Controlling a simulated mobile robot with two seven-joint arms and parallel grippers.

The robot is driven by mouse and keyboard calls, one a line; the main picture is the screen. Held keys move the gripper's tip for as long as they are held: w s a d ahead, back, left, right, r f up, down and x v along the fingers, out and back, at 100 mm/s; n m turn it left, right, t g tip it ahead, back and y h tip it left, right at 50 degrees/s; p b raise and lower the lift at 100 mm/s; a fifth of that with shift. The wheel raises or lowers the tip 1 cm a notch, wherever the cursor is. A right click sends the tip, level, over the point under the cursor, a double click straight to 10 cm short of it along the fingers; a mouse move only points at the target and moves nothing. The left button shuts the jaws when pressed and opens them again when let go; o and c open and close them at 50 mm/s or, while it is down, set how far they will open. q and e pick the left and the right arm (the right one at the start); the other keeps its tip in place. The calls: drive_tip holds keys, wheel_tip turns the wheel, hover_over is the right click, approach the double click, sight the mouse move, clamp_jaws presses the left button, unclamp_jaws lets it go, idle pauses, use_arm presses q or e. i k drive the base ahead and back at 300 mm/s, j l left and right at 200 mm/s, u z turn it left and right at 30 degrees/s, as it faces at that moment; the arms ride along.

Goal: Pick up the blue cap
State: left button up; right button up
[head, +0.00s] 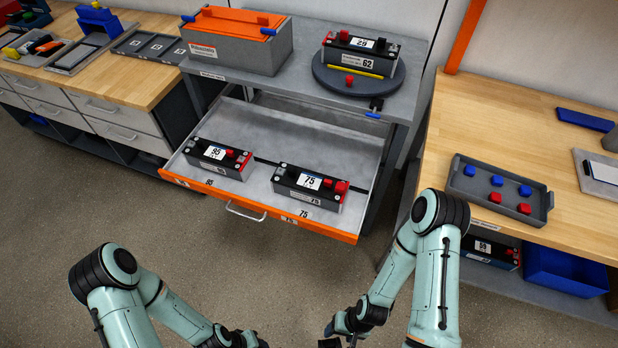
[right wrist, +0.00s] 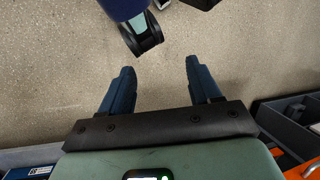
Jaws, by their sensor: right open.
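Three blue caps stand in a row in a dark grey tray (head: 478,199) on the right wooden bench: the left one (head: 469,170), the middle one (head: 497,180) and the right one (head: 525,190). Two red caps (head: 495,197) stand in front of them. My right gripper (head: 345,338) is low at the bottom edge of the head view, far from the tray. In the right wrist view its two fingers (right wrist: 160,88) are apart with only floor between them. My left gripper (head: 245,340) is at the bottom edge, mostly cut off.
An open drawer (head: 300,228) with two battery modules (head: 310,186) juts out in the middle. A turntable (head: 345,82) with another module stands behind it. A blue bin (head: 565,272) is on the shelf under the right bench. The floor before the drawer is clear.

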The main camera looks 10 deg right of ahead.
sight(469, 170)
drive_tip(key=z, duration=1.9)
